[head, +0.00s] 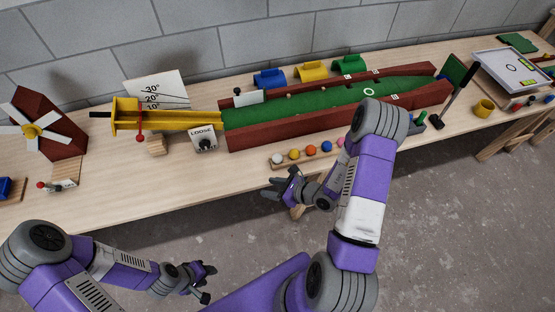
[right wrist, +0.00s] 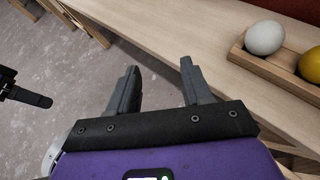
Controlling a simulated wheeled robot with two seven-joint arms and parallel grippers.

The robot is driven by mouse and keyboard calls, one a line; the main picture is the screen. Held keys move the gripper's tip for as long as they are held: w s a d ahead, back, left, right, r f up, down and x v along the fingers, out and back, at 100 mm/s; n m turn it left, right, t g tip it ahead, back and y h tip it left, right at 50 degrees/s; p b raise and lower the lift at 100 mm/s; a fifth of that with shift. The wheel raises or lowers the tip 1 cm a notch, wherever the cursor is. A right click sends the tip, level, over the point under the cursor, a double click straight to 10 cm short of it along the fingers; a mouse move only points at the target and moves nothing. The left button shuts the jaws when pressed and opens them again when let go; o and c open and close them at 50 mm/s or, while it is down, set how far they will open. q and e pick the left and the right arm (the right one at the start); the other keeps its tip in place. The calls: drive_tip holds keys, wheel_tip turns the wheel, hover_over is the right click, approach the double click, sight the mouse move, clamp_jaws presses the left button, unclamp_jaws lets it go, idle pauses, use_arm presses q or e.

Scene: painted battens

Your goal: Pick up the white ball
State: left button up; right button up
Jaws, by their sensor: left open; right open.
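The white ball (head: 277,160) sits at the left end of a wooden ball rack (head: 320,156) near the table's front edge. In the right wrist view the white ball (right wrist: 265,37) is at the upper right, beside the yellow ball (right wrist: 311,66). My right gripper (head: 270,189) is open and empty, just off the table's front edge, below the white ball in the head view. Its two fingers (right wrist: 158,68) show apart in the right wrist view, with the ball outside them to the right. My left gripper (head: 211,283) is open and empty over the floor, away from the table.
Orange (head: 311,149), blue and pink balls follow the yellow one along the rack. Behind it runs the green lane (head: 300,107) with dark red walls (head: 262,136). A "LOOSE" box (head: 204,140) stands to the left. The table front left of the rack is clear.

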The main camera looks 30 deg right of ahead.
sight(281, 160)
drive_tip(key=w+d+m+t+h, duration=0.1)
drive_tip(key=d, duration=0.2)
drive_tip(key=w+d+r+m+t+h, duration=0.1)
drive_tip(key=d+h, duration=0.1)
drive_tip(key=d, duration=0.1)
drive_tip(key=w+d+m+t+h, duration=0.1)
drive_tip(key=d+m+h, duration=0.1)
drive_tip(key=d, duration=0.1)
drive_tip(key=shift+w+d+r, duration=0.15)
drive_tip(key=shift+d, duration=0.1)
drive_tip(key=b+x, duration=0.1)
drive_tip(key=x, duration=0.2)
drive_tip(key=b+x, duration=0.2)
drive_tip(key=x, duration=0.1)
drive_tip(key=shift+w+f, duration=0.1)
drive_tip(key=shift+f, duration=0.2)
drive_tip(key=shift+w, duration=0.35)
drive_tip(key=c, duration=0.7)
